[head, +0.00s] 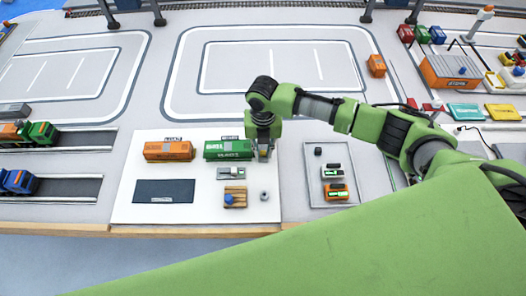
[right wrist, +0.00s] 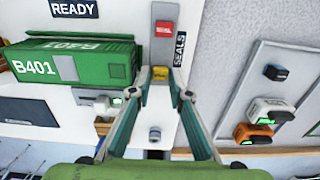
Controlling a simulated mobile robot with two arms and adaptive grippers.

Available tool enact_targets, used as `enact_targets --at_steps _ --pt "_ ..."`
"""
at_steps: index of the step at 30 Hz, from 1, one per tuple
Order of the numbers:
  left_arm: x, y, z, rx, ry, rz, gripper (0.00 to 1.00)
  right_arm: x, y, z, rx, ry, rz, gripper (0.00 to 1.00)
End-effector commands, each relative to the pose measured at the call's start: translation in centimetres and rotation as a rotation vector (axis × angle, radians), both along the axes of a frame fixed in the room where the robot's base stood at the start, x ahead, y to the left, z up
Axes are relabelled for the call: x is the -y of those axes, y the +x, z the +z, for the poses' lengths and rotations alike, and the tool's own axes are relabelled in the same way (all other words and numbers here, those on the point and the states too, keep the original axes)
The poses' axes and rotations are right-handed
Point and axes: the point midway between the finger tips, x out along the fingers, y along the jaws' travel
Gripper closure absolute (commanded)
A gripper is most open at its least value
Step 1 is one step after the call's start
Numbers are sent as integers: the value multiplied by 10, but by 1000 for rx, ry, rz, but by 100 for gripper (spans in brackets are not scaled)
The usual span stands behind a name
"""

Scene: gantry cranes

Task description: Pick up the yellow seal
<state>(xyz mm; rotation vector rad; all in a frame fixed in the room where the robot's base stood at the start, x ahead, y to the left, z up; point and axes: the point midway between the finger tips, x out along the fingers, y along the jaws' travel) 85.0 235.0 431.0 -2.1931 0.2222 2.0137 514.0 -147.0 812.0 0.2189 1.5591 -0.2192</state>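The yellow seal (right wrist: 160,73) lies on a grey strip beside the SEALS label (right wrist: 179,48) in the right wrist view. A small yellow patch at my right gripper's tip in the head view (head: 263,154) appears to be the same seal. My right gripper (right wrist: 160,84) points down there, its fingertips apart, one on each side of the seal in the picture. Narrow gaps show between seal and fingers; I cannot tell the height difference. A red seal (right wrist: 164,29) lies farther along the strip. My left gripper is not in view.
The green container B401 (right wrist: 75,64) stands close left of the gripper, with an orange container (head: 168,151) beyond. A grey cylinder (head: 264,196) stands nearer on the white board (head: 125,207). A tray (head: 317,196) with small devices lies to the right.

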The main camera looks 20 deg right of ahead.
Motion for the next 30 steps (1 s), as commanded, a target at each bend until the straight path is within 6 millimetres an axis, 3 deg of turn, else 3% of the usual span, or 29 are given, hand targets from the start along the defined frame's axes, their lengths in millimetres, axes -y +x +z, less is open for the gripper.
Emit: enact_targets --at_steps 3,5,19,26,30 --pt "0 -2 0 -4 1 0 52 0 0 0 0 0 0 85" --pt "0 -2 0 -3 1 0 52 0 0 0 0 0 0 95" --pt "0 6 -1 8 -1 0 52 0 0 5 1 0 -1 95" --pt "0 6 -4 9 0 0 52 0 1 33 3 1 1 95" --pt "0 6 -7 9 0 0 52 0 -19 53 2 1 2 95"
